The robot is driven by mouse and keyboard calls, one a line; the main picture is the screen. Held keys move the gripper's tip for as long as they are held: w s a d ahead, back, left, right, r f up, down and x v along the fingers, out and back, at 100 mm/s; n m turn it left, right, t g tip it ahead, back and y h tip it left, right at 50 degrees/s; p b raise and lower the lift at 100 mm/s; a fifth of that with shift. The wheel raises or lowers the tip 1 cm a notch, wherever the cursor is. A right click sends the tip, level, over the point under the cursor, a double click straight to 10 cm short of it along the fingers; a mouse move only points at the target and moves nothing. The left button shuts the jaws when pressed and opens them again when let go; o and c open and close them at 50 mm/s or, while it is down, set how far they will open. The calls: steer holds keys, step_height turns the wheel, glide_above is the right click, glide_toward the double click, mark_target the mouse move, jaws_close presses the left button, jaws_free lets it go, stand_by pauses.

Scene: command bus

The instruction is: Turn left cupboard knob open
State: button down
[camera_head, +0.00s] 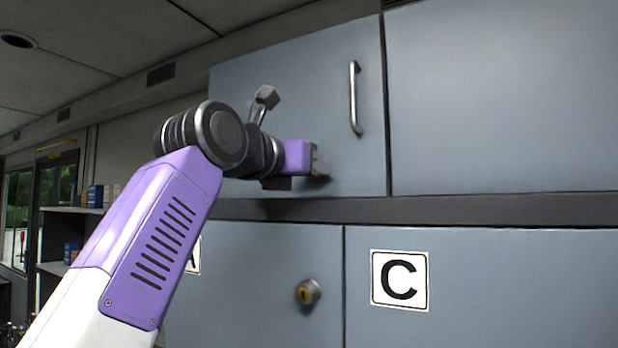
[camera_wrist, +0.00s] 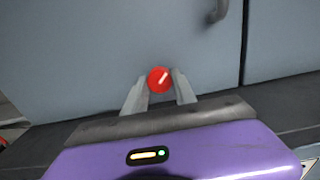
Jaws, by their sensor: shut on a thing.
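The red round knob (camera_wrist: 159,80) with a pale slanted mark sits low on the upper left cupboard door (camera_head: 290,75). My gripper (camera_wrist: 160,88) is shut on the knob, one finger on each side of it. In the head view my gripper (camera_head: 320,167) reaches the lower part of that door and hides nearly all of the knob, leaving only a sliver of red. The door looks closed, flush with its neighbour. The mark on the knob tilts up to the right in the wrist view.
A vertical metal handle (camera_head: 355,98) is on the same door, right of my gripper. A dark ledge (camera_head: 450,209) runs below. Lower doors carry a brass lock (camera_head: 307,292) and a "C" label (camera_head: 399,280). Shelves with small boxes (camera_head: 95,196) stand at the left.

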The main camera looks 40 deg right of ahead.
steer(key=m+b, duration=0.1)
steer(key=m, duration=0.3)
steer(key=shift+m, duration=0.3)
steer(key=shift+m+b, duration=0.5)
steer(key=shift+m, duration=1.5)
steer(key=c, duration=1)
jaws_free()
steer(key=shift+b+v, duration=1.15)
steer(key=shift+v, duration=2.75)
